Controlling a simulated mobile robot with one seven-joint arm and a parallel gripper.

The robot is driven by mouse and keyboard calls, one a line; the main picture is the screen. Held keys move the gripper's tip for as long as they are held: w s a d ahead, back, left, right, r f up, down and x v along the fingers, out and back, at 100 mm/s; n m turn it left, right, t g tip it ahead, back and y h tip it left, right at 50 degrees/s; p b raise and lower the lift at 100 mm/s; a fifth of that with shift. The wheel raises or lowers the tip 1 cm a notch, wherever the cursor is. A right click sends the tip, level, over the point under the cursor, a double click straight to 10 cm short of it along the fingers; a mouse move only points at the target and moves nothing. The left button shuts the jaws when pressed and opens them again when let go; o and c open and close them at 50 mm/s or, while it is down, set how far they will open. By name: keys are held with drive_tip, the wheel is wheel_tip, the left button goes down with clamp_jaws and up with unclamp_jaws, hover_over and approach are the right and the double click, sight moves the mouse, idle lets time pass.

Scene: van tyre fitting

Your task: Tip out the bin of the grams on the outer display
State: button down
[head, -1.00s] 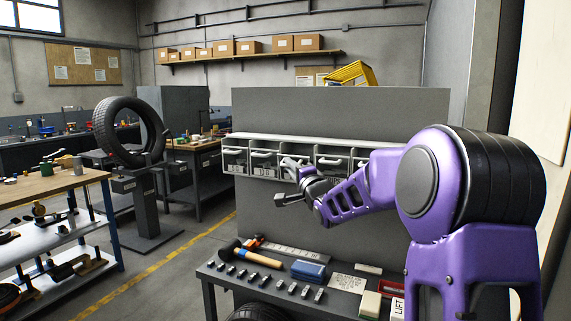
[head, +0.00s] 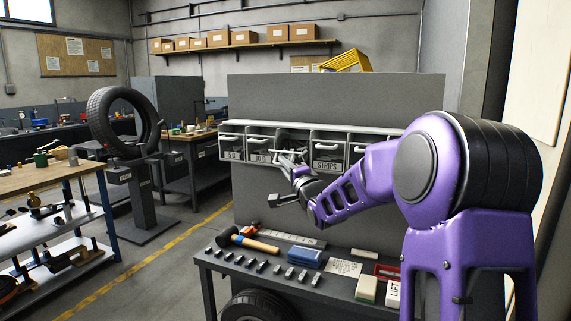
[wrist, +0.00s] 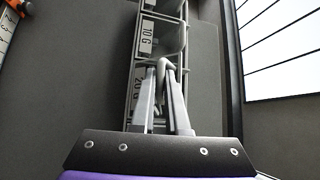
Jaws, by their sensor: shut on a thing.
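A row of grey bins hangs on the grey panel. In the head view the 5 G bin (head: 232,147) and 10 G bin (head: 261,148) are left of my gripper, and the STRIPS bin (head: 328,151) is right of it. My gripper (head: 288,160) is at the bin between them. In the wrist view my gripper (wrist: 163,72) is shut on the pale handle (wrist: 166,63) of the 20 G bin (wrist: 137,90); the 10 G label (wrist: 146,38) is beyond it. My fingers hide part of the 20 G bin, and its contents are unclear. No readable display is in view.
Below the bins a bench (head: 225,260) holds a mallet (head: 250,242), a blue box (head: 305,258), several small grey blocks and a red-edged tray (head: 388,271). A tyre on a stand (head: 122,122) is at the left. Open floor lies between.

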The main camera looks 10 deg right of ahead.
drive_tip(key=shift+a+f, duration=0.3)
drive_tip(key=shift+f, duration=0.2)
idle(0.3)
drive_tip(key=c, duration=1.2)
unclamp_jaws()
drive_tip(key=shift+r, duration=0.1)
drive_tip(key=v, duration=1.7)
drive_tip(key=shift+s+d+p, duration=0.2)
drive_tip(key=shift+d+p, duration=0.05)
drive_tip(key=shift+p, duration=0.15)
